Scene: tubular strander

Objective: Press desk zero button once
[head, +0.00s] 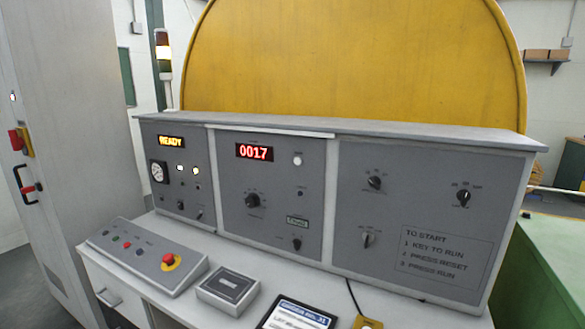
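The control desk (225,131) stands across the middle of the head view, with a grey upright panel in several sections. A red counter display (254,152) on the middle section reads 0017. A round pale button (297,159) sits to its right, and a small dark round control (300,193) sits below that. Their labels are too small to read, so I cannot tell which is the zero button. Neither of my grippers is in view.
A sloped button box with a red emergency stop (168,258) is on the lower left of the desk. A small grey box (228,287) and a dark tablet-like sheet (298,314) lie beside it. A yellow READY display (171,142) is lit. A large yellow guard (350,60) rises behind.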

